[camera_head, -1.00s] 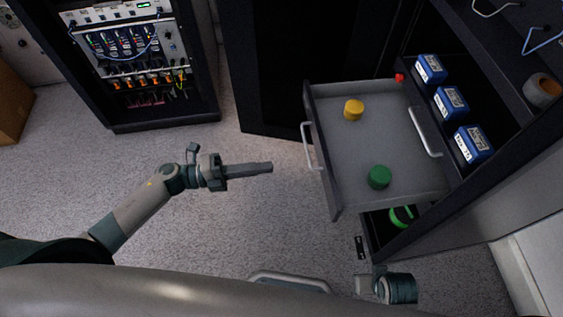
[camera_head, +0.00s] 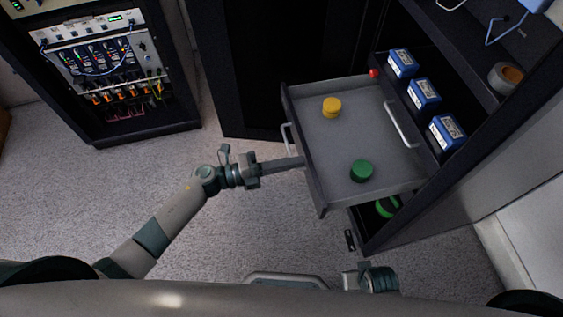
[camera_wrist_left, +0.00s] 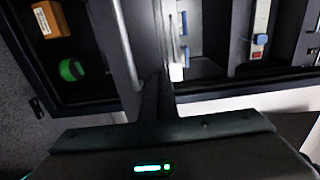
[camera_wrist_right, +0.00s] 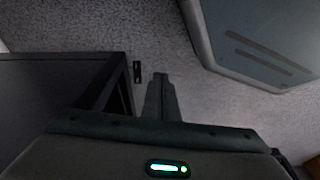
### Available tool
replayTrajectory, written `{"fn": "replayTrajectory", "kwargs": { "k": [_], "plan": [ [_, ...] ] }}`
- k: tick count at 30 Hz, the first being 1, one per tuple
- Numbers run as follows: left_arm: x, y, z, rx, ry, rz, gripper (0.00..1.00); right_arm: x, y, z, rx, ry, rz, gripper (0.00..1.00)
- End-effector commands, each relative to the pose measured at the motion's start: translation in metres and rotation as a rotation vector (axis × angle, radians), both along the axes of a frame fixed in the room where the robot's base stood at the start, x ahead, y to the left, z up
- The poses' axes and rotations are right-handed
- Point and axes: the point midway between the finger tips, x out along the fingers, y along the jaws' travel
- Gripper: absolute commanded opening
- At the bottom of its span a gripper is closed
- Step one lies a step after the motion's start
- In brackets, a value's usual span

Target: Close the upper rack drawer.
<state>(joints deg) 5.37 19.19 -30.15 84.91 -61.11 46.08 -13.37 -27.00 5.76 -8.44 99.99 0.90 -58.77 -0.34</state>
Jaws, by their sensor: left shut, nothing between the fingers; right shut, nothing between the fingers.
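The upper rack drawer (camera_head: 385,168) is pulled out of the dark rack in the head view. It is a grey tray with a yellow round piece (camera_head: 331,107) and a green round piece (camera_head: 361,171) inside. Its front bears a pale handle (camera_head: 288,139). My left gripper (camera_head: 301,161) is shut and empty, its fingertips at the drawer front just below the handle; I cannot tell whether they touch. In the left wrist view, its fingers (camera_wrist_left: 156,82) point at the drawer front. My right gripper (camera_wrist_right: 160,78) is shut and empty, low beside the rack.
Below the open drawer, a lower compartment (camera_head: 362,226) holds a green item. Blue boxes (camera_head: 424,95) stand on the rack shelf behind the drawer. A second rack with cables (camera_head: 104,62) stands at the upper left. The floor (camera_head: 110,190) left of the drawer is clear.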

Motion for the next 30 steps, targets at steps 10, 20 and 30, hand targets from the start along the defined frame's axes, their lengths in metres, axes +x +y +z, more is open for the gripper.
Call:
{"fn": "replayTrajectory", "kwargs": {
  "k": [10,20,30],
  "plan": [
    [0.001,-0.003,0.000,0.000,0.000,0.000,0.00,-0.001,0.000,-0.002,0.001,0.001,0.000,0.00],
    [0.004,-0.012,0.000,-0.001,-0.001,0.000,0.00,0.000,0.000,-0.002,0.000,0.002,0.001,0.00],
    [0.022,-0.066,0.000,-0.003,-0.002,-0.001,0.00,0.004,0.001,0.007,0.000,-0.002,0.001,0.00]
  ]
}}
